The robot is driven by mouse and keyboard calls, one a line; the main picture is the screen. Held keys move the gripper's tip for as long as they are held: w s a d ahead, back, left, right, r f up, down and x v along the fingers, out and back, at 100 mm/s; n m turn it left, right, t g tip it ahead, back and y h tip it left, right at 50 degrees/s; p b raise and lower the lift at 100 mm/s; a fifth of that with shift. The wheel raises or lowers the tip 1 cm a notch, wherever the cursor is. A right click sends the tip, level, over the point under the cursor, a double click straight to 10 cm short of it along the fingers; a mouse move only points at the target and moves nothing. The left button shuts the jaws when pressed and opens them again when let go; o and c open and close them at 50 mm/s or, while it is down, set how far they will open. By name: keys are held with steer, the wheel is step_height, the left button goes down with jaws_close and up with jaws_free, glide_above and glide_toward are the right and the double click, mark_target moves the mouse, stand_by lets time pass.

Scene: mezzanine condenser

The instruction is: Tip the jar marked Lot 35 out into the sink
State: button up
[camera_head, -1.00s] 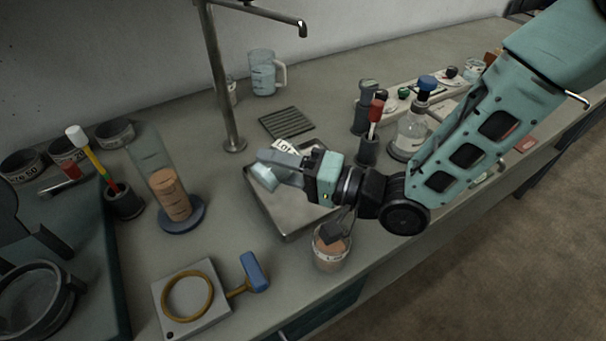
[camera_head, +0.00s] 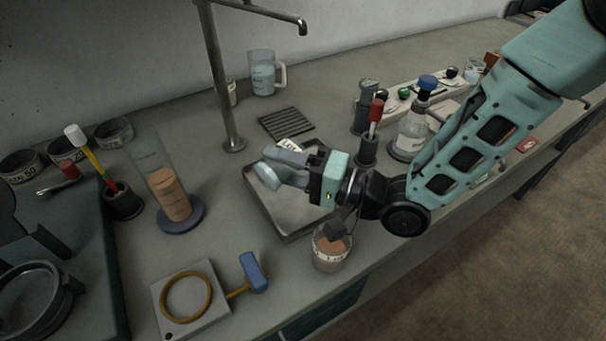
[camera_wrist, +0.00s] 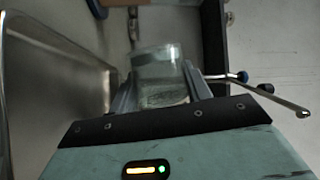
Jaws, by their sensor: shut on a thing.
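My gripper (camera_head: 283,168) is shut on a clear glass jar (camera_head: 267,176) and holds it above the metal sink (camera_head: 282,226). The jar lies tipped well over, its round end toward the left. A white label (camera_head: 290,146) shows just behind the fingers; its writing is too small to read. In the wrist view the jar (camera_wrist: 158,78) sits between the two fingers, with something greyish at its near end. I cannot tell how much is inside, and no falling stream shows.
Another labelled jar with brown contents (camera_head: 330,252) stands at the sink's front edge, below my wrist. A tap (camera_head: 226,90) rises behind the sink. A tall cylinder (camera_head: 168,190) stands left, bottles (camera_head: 410,135) right. A plate with a yellow ring (camera_head: 190,298) lies in front.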

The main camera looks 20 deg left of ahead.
steer(key=shift+w+r+m+y, duration=0.2)
steer(key=shift+r+m+y, duration=0.1)
steer(key=shift+m, duration=0.5)
stand_by(0.6)
